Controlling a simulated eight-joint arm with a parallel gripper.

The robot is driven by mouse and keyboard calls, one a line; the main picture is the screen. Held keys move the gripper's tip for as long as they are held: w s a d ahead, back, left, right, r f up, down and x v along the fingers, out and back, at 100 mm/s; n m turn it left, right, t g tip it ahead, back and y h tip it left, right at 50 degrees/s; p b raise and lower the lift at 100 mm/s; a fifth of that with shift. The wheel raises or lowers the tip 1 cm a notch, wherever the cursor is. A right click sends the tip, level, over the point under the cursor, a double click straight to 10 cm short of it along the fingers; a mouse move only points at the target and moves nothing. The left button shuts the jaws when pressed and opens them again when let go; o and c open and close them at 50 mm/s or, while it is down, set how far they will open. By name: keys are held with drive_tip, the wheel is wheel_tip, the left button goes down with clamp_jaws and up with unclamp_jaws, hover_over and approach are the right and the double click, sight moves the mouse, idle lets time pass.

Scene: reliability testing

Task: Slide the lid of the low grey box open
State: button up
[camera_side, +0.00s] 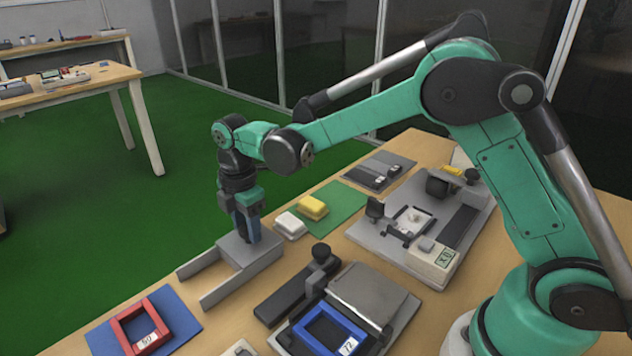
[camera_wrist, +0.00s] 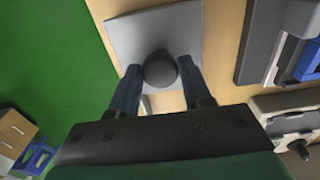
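The low grey box stands near the table's far left edge in the side view, its two low side walls (camera_side: 222,291) running toward the lower left. Its flat grey lid (camera_side: 233,246) covers the right part; the space between the walls at the left is uncovered. In the wrist view the lid (camera_wrist: 125,38) is a pale grey plate with a dark round knob (camera_wrist: 161,69). My gripper (camera_side: 246,238) points straight down over the lid. Its two bluish fingers (camera_wrist: 160,77) lie against both sides of the knob. The fingers hide the knob in the side view.
A blue mat (camera_side: 185,318) with a red frame (camera_side: 124,333) lies left of the box. White (camera_side: 290,224) and yellow (camera_side: 313,206) blocks sit behind it, near a green mat (camera_side: 345,200). A dark device with a grey plate (camera_side: 372,290) stands at the right front.

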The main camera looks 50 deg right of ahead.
drive_tip(key=c, duration=0.3)
drive_tip(key=shift+a, duration=3.9)
drive_tip(key=o, duration=0.7)
wheel_tip(320, 180, up, 5)
drive_tip(key=shift+r, duration=0.1)
